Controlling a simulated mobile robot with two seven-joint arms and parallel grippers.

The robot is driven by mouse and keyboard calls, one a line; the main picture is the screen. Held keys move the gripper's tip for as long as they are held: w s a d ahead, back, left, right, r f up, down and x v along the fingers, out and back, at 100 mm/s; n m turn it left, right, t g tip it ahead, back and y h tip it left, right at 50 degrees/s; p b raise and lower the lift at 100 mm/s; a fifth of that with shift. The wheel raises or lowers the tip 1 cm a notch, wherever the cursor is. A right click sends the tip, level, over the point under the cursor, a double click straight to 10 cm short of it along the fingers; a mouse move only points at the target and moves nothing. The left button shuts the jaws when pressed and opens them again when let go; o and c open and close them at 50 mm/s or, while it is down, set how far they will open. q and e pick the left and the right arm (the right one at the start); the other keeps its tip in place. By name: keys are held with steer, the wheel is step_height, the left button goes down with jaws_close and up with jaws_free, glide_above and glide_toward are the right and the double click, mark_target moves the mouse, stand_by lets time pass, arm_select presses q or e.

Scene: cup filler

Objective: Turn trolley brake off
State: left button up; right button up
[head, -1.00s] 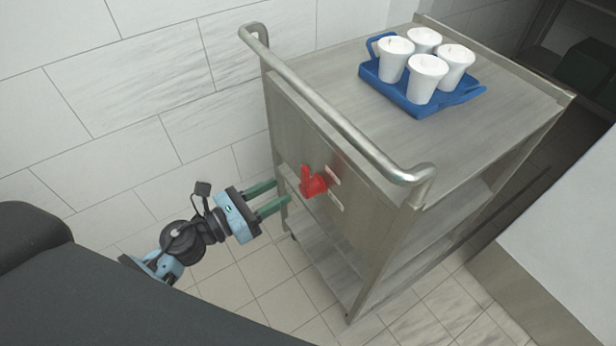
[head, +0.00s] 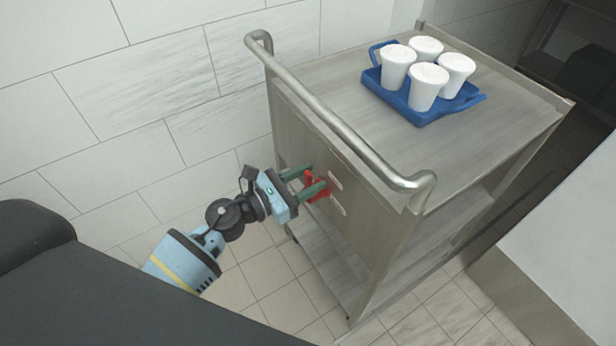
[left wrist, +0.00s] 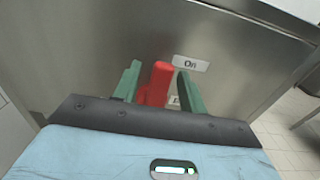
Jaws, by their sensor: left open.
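The metal trolley (head: 330,235) stands to the right of my left arm, with a curved push handle (head: 345,125) at its top edge. The red brake lever (head: 316,187) is on its end panel. In the left wrist view the red lever (left wrist: 157,85) stands between my two green fingers, beside a label reading "On" (left wrist: 191,63); a second label below is mostly hidden. My left gripper (head: 312,181) is open with its fingers around the lever. I cannot tell whether either finger touches it. My right gripper is not in view.
A blue tray (head: 447,113) with several white cups (head: 428,87) sits on the trolley top. The push handle overhangs the lever panel. A tiled wall (head: 150,85) is at the left, and a pale block (head: 560,240) stands at the right.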

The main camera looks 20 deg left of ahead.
arm_select(q)
steer(key=shift+w+d, duration=0.1)
steer(key=shift+c, duration=0.4)
jaws_close()
